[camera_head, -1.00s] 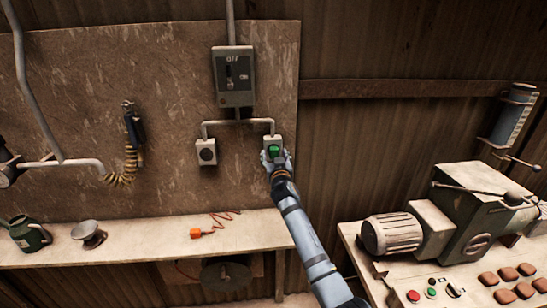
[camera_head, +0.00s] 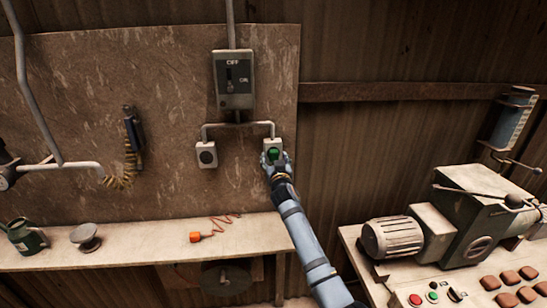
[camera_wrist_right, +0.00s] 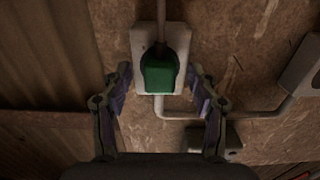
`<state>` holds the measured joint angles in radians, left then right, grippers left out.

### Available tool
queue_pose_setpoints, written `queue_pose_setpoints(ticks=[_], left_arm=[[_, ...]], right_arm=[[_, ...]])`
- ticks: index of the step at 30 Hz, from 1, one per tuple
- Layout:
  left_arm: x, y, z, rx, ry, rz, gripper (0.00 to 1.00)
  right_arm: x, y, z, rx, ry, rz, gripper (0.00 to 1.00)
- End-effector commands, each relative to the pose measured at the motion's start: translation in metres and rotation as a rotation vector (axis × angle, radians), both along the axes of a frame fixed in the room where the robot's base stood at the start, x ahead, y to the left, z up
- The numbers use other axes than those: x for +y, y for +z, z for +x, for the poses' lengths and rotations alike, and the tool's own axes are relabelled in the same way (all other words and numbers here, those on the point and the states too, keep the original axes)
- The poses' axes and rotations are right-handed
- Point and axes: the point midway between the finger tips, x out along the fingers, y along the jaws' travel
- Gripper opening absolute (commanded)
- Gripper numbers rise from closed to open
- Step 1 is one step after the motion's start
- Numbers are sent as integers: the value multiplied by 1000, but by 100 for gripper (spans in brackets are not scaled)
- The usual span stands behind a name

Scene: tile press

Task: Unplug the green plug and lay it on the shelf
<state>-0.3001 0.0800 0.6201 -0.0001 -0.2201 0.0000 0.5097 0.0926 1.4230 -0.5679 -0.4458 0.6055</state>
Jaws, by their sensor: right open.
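The green plug (camera_head: 273,154) sits in the right-hand wall socket (camera_head: 267,143), below the switch box. In the right wrist view the green plug (camera_wrist_right: 159,73) is in the pale socket plate (camera_wrist_right: 142,50), with a grey cord or stem running up over it. My right gripper (camera_head: 277,160) is at the plug; in the wrist view its fingers (camera_wrist_right: 160,82) are spread on both sides of the plug, apart from it. The shelf (camera_head: 140,245) runs along the wall below the board. My left gripper is not in view.
An empty socket (camera_head: 206,154) is left of the plug. A machine (camera_head: 467,215) stands on the right bench.

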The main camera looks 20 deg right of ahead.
Motion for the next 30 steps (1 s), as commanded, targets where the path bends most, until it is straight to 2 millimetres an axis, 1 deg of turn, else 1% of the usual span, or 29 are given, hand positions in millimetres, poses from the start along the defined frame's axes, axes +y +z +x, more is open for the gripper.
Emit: queue_pose_setpoints(ticks=[19,20,30], left_arm=[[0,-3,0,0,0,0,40],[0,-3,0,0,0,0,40],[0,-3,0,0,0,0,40]], right_arm=[[0,0,0,0,0,0,60],[0,0,0,0,0,0,58],[0,0,0,0,0,0,11]])
